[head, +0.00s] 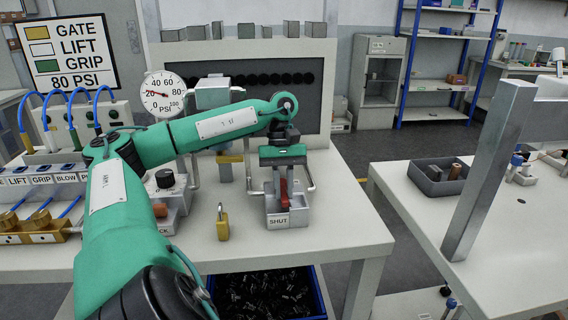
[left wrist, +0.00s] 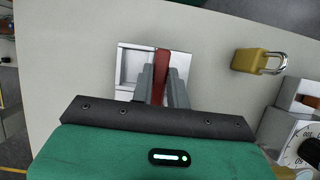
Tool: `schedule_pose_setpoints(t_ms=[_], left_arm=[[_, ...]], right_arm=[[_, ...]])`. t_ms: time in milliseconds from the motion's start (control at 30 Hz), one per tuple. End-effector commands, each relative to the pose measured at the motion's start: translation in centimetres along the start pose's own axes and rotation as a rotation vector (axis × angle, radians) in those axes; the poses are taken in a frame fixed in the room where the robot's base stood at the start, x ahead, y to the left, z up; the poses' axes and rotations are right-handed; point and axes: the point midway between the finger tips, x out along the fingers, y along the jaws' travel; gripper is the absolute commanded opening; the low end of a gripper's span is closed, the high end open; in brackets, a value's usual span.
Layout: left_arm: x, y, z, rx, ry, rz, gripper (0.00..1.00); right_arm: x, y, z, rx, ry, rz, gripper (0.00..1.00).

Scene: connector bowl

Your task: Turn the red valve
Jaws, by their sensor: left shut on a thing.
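The red valve (head: 284,194) is a narrow red lever on a grey metal block (head: 300,217) labelled SHUT, at the right part of the left table. In the left wrist view the red valve (left wrist: 162,65) lies between the two grey fingers. My left gripper (head: 284,172) reaches down over the block from above, and its fingers are closed on the lever; the left gripper also shows in the left wrist view (left wrist: 160,85). The gripper body hides the lever's upper part in the head view. My right gripper is not in view.
A brass padlock (head: 222,226) stands left of the valve block. A pressure gauge (head: 162,94) and a GATE/LIFT/GRIP sign (head: 66,50) are behind. A blue bin (head: 322,292) of black parts sits below the table. The tabletop right of the block (head: 350,225) is clear.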

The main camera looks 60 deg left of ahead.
Motion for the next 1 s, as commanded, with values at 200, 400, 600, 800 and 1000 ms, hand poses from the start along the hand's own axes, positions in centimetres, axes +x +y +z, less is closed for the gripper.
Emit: schedule_pose_setpoints(t_ms=[200, 400, 600, 800, 1000], left_arm=[[-0.1, 0.0, 0.0, 0.0, 0.002, 0.001, 0.38], [-0.1, 0.0, 0.0, 0.0, 0.001, 0.0, 0.38], [-1.5, 0.1, 0.6, 0.002, 0.001, 0.003, 0.38], [-5.7, 0.1, 2.3, 0.005, 0.001, 0.007, 0.38], [-7.8, 0.0, 3.2, 0.0, 0.002, 0.002, 0.38]], right_arm=[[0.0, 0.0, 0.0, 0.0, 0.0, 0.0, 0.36], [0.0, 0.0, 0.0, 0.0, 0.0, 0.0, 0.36], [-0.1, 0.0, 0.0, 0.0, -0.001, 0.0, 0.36], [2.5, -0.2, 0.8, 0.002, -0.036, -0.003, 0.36], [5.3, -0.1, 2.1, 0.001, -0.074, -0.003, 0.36]])
